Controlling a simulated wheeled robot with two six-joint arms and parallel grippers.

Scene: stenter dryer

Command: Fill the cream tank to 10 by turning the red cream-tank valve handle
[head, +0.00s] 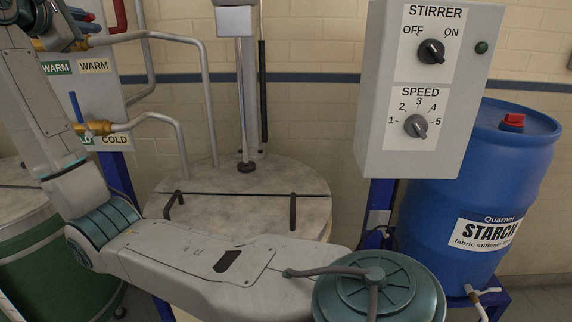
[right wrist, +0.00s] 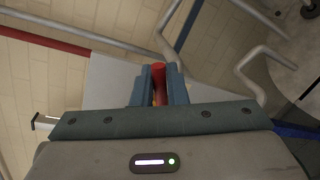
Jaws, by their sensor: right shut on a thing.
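The red cream-tank valve handle (right wrist: 158,84) is between the two blue fingers of my right gripper (right wrist: 159,88) in the right wrist view. In the head view my right gripper (head: 82,17) is at the upper left, shut on the red handle, of which only a small part shows. The handle is by the brass upper valve (head: 80,43), above the green and cream WARM labels. A grey pipe runs from this valve down to the cream tank (head: 245,190), whose lid is closed. No fill level is readable. My left gripper is out of view.
A lower valve with a blue handle (head: 76,107) is by the COLD label. The grey stirrer box (head: 430,90) and a blue starch drum (head: 485,180) stand right. A green tank (head: 40,260) is at lower left. My right arm crosses before the cream tank.

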